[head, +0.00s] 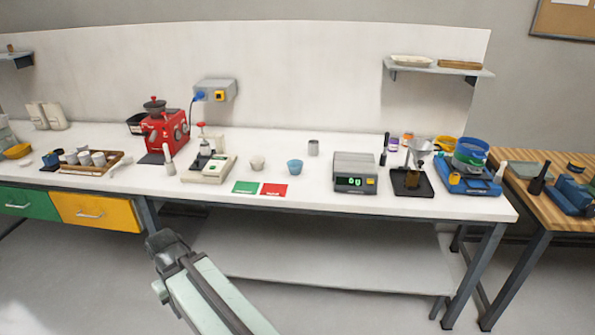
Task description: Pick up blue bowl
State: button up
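The blue bowl (295,167) is small and stands upright on the white workbench, just behind the red card. A similar cream bowl (257,163) stands to its left. My gripper (163,243) is at the end of my arm in the lower left, in front of the bench and below its top. It is well apart from the blue bowl, to its left and nearer to me. Its fingers are too small and turned away to show whether they are open or shut.
A green card (246,187) and a red card (273,190) lie at the bench's front edge. A cream press (208,165) stands left of the bowls, a scale (354,172) right. A grey cup (313,148) stands behind. A lower shelf (320,262) runs under the bench.

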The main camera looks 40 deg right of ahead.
aim_at(295, 165)
jog(key=z, duration=0.1)
jog(key=i, duration=1)
jog(key=u, duration=0.05)
